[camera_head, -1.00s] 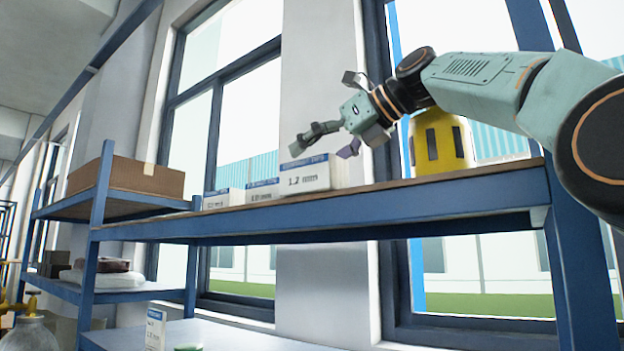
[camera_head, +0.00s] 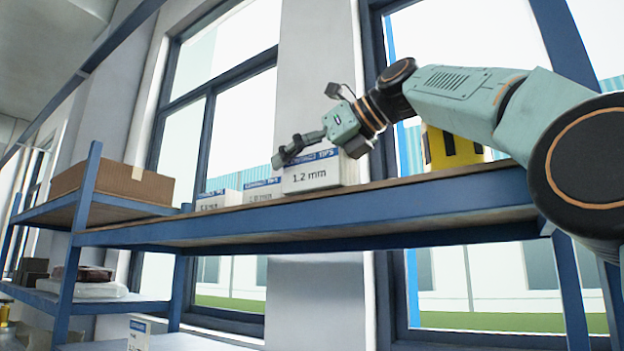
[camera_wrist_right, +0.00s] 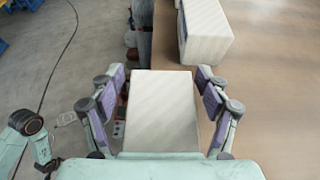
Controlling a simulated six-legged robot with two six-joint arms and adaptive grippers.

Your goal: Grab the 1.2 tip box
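The 1.2 mm tip box (camera_head: 318,177), white with a blue band on top, stands on the upper blue shelf near its front edge. My right gripper (camera_head: 290,152) is over the top of this box. In the right wrist view, the box (camera_wrist_right: 161,112) lies between the two spread fingers of the gripper (camera_wrist_right: 160,85), one on each side. Narrow gaps seem to show beside the box, so the fingers look open around it. My left gripper is in neither view.
Two similar smaller-looking tip boxes (camera_head: 262,190) (camera_head: 218,200) stand to the left on the same shelf (camera_head: 400,198). One box (camera_wrist_right: 205,32) shows close by in the wrist view. A yellow object (camera_head: 452,148) stands behind my right arm. A cardboard box (camera_head: 115,184) is at far left.

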